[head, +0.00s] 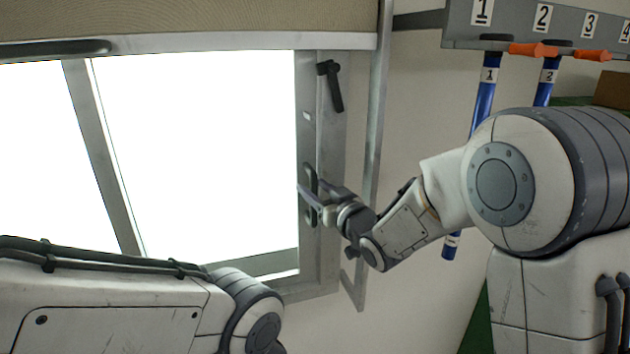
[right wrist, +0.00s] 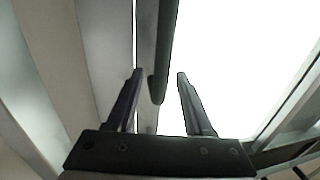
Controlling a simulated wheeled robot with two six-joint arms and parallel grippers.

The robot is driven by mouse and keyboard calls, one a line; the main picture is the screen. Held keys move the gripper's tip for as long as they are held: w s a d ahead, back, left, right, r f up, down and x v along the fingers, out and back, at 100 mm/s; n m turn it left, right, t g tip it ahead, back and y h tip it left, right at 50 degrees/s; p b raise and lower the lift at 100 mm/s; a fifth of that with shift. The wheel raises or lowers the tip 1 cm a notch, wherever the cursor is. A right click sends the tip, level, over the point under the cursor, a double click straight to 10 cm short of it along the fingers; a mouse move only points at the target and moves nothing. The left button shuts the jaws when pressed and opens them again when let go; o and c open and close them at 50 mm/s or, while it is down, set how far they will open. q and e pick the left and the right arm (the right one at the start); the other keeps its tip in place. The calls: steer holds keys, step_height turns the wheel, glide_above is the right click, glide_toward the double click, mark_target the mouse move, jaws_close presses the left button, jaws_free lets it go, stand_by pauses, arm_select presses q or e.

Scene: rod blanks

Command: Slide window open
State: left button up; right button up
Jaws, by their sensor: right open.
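The window (head: 308,130) has a grey metal frame and bright, washed-out panes. A dark upright pull handle (head: 309,174) sits on the right side of the sash. My right gripper (head: 311,187) is open at this handle. In the right wrist view, the handle (right wrist: 165,45) appears as a dark bar whose lower end lies between the two spread fingertips (right wrist: 159,73), with a gap on each side. The fingers partly hide the handle in the head view. A black lever (head: 334,87) is fixed higher on the frame. My left gripper is out of view.
A metal bar (head: 377,110) runs upright just right of the window. A numbered rack (head: 510,25) on the right wall holds blue rods (head: 483,95) with orange clips. A rolled tan blind (head: 190,17) covers the top of the window.

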steer(key=shift+w+a, duration=0.2)
steer(key=shift+w, duration=0.05)
jaws_close()
stand_by(1.4)
